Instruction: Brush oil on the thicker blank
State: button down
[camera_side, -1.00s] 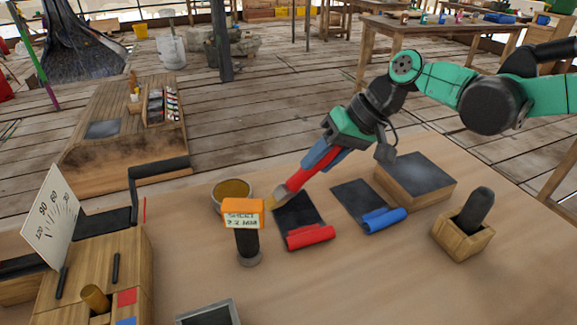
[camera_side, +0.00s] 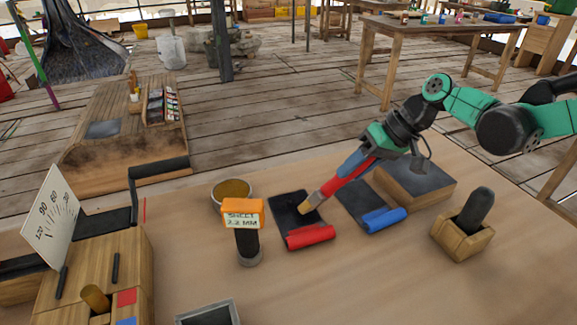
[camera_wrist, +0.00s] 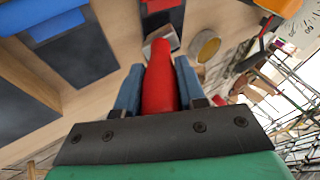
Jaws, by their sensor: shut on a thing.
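My gripper (camera_side: 350,166) is shut on the red handle of a brush (camera_side: 328,194); the handle also shows between my blue fingers in the wrist view (camera_wrist: 160,82). The brush slants down to the left, its pale bristles over the dark sheet of the red-handled blank (camera_side: 287,205). I cannot tell whether they touch it. The blue-handled blank (camera_side: 352,193) lies to its right, partly behind the brush. Which blank is thicker does not show. A round bowl of yellow-brown oil (camera_side: 232,189) stands left of the red-handled blank.
An orange gauge (camera_side: 243,207) reading "SHEET 2.2 MM" stands in front of the bowl. A wooden block with a dark top (camera_side: 418,176) is at the back right. A wooden holder (camera_side: 462,240) with a dark grip is at right. A dial card (camera_side: 50,217) stands at left.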

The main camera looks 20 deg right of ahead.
jog(key=shift+d+f, duration=0.25)
jog(key=shift+d, duration=0.6)
jog(key=shift+a+r, duration=0.3)
jog(key=shift+a, duration=3.8)
notch_tip(320, 180, up, 8)
jog(key=shift+d, duration=0.1)
jog(key=shift+f, duration=0.55)
